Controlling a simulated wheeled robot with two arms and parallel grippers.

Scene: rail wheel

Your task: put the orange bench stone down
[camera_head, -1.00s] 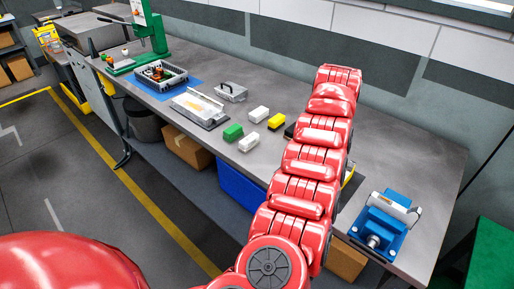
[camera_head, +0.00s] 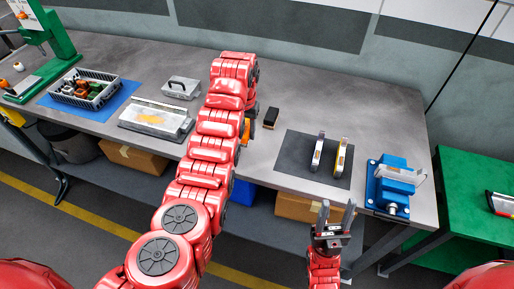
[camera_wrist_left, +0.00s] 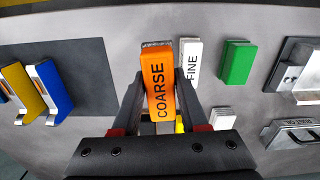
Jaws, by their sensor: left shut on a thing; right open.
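The orange bench stone (camera_wrist_left: 157,92), marked COARSE, is gripped between the two fingers of my left gripper (camera_wrist_left: 162,100) in the left wrist view. In the head view only a sliver of the orange stone (camera_head: 246,131) shows beside my left arm, which hides most of that gripper. The stone appears to be above the grey workbench (camera_head: 290,100); the exact gap is unclear. My right gripper (camera_head: 335,217) is open and empty, in front of the bench's near edge.
A white stone marked FINE (camera_wrist_left: 191,60), a green block (camera_wrist_left: 237,62) and another white block (camera_wrist_left: 223,118) lie near the held stone. A dark block (camera_head: 270,118), a dark mat (camera_head: 293,150) with two tools and a blue vise (camera_head: 388,186) are to the right.

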